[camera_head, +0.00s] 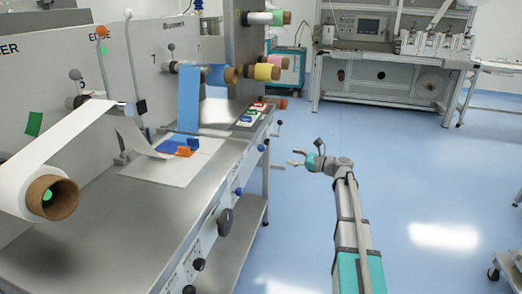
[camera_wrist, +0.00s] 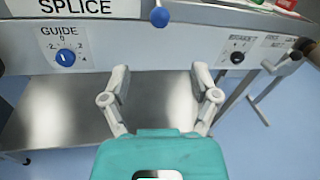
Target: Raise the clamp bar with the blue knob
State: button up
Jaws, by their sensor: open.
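A blue ball knob (camera_wrist: 159,16) shows at the top centre of the wrist view, in front of the machine's table edge below the SPLICE label. In the head view a small blue knob (camera_head: 261,147) shows at the table's front edge. A thin metal bar (camera_head: 205,134) lies low across the table near it, and I take this as the clamp bar; its joint with the knob is not clear. My gripper (camera_head: 293,157) is out over the floor, right of the table. Its fingers (camera_wrist: 159,85) are spread and empty, below the knob in the wrist view and apart from it.
A blue GUIDE dial (camera_wrist: 65,57) and a black dial (camera_wrist: 237,57) sit on the front panel either side of the knob. A lower metal shelf (camera_wrist: 60,120) is beneath.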

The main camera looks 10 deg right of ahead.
aim_at(261, 146)
jog(key=x, duration=1.3)
jog(key=shift+w+a, duration=0.25)
grip_shut()
